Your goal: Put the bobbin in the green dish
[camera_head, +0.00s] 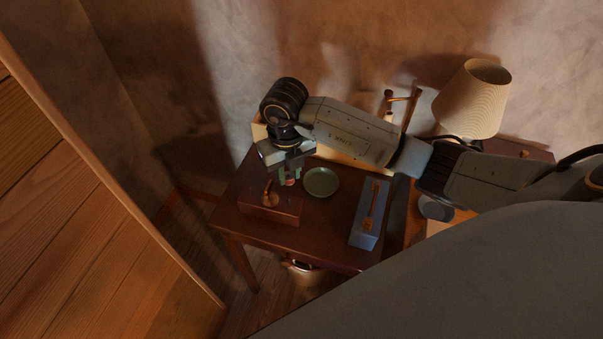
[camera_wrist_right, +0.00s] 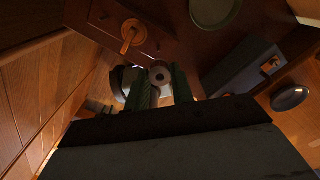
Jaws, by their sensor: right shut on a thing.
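The green dish (camera_head: 321,182) lies on the dark wooden table, near its back edge; it also shows at the top of the right wrist view (camera_wrist_right: 214,10). My right gripper (camera_head: 290,178) is just left of the dish in the head view, its green fingers pointing down. It is shut on the bobbin (camera_wrist_right: 160,75), a small round piece with a dark central hole, seen end-on between the fingers. In the head view the bobbin is small and mostly hidden by the fingers. My left gripper is not in view.
A dark wooden box (camera_head: 267,208) with an orange-brown handle stands left of the dish. A long blue-grey box (camera_head: 368,213) stands to its right. A lamp (camera_head: 474,97) stands at the back right. A bucket (camera_head: 304,273) is below the table's front edge.

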